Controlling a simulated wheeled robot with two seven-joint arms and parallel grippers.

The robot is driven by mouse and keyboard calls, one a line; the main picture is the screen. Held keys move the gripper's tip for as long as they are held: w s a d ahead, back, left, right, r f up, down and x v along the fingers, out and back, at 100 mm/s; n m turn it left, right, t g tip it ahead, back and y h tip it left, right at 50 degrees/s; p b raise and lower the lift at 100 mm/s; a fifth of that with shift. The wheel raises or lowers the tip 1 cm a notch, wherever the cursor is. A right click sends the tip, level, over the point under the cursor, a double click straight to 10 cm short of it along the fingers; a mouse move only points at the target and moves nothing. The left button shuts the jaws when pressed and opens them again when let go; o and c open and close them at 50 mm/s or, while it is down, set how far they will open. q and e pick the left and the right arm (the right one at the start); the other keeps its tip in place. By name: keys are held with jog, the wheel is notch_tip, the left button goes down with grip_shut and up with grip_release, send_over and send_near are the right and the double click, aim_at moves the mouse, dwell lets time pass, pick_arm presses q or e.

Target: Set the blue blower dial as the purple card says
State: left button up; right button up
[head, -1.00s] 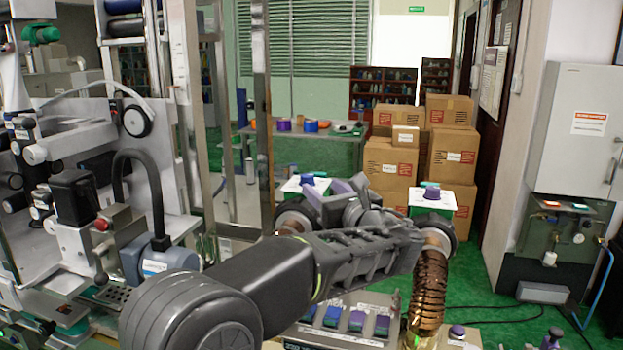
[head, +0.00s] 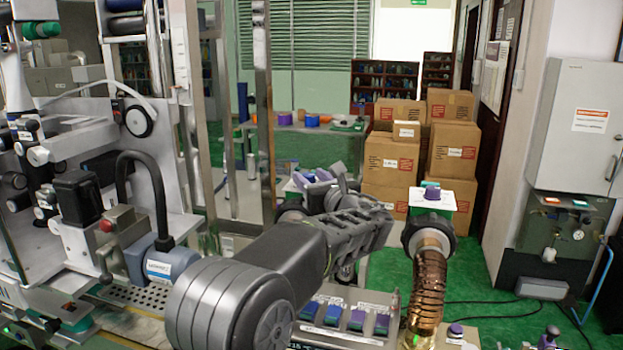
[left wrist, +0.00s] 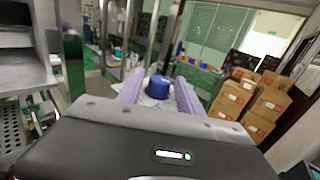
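The blue blower dial (left wrist: 158,87) sits on a white-topped surface in the left wrist view, between the two purple fingers of my left gripper (left wrist: 158,92). Gaps show on both sides of the dial, so the gripper is open, and I cannot tell how far down the fingers reach. In the head view my left gripper (head: 310,178) is at the dial, which is partly hidden by the fingers. I cannot make out a purple card for certain in either view. My right gripper is not in view.
A tray with several blue and purple blocks (head: 356,319) lies below my arm. A machine (head: 95,150) with metal posts stands left. Cardboard boxes (head: 394,161) are stacked behind.

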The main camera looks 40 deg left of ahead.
pick_arm(q)
grip_shut()
jog(key=shift+r+g+p, duration=0.25)
jog(key=shift+g+p, duration=0.05)
jog(key=shift+p, duration=0.2)
jog(key=n+g+p, duration=0.1)
jog(key=p, duration=0.1)
jog(key=n+g+y+p, duration=0.1)
jog(key=g+p, duration=0.1)
jog(key=p, duration=0.1)
jog(key=n+g+y+p, duration=0.1)
jog(key=g+p, duration=0.1)
jog(key=shift+w+d+r+n, duration=0.1)
jog(key=shift+w+r+n, duration=0.2)
jog(key=shift+w+n, duration=0.1)
jog(key=shift+f+n+g+p, duration=0.1)
jog(key=shift+n+g+p, duration=0.25)
jog(key=shift+p, duration=0.25)
jog(key=shift+f+g, duration=0.3)
jog(key=shift+g, duration=0.15)
jog(key=shift+s, duration=0.1)
jog(key=shift+o, duration=1.2)
grip_release()
jog(key=shift+f, duration=0.1)
